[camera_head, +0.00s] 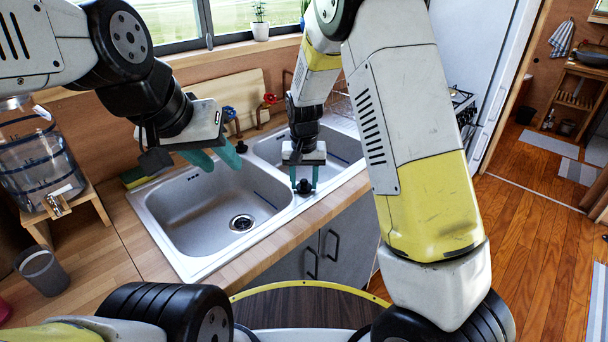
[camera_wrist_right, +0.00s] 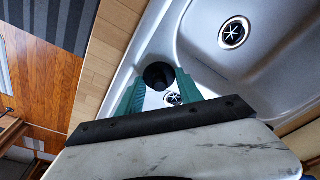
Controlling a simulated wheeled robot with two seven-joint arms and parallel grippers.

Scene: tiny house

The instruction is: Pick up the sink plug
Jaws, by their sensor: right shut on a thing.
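A black sink plug (camera_head: 304,186) is on the divider between the two basins at the sink's front. It also shows in the right wrist view (camera_wrist_right: 158,75). My right gripper (camera_head: 304,180) points down with its teal fingers shut on this plug, one on each side. I cannot tell whether the plug's base is clear of the sink surface. A second black plug (camera_head: 241,147) sits at the back of the sink, close to the left gripper. My left gripper (camera_head: 215,156) hangs above the left basin's back edge, its teal fingers apart and empty.
The steel double sink (camera_head: 166,219) has a drain (camera_head: 241,223) in the left basin. Blue (camera_head: 229,114) and red (camera_head: 268,99) tap handles stand behind it. A water dispenser (camera_head: 42,160) and a grey cup (camera_head: 41,271) stand left. The left basin is empty.

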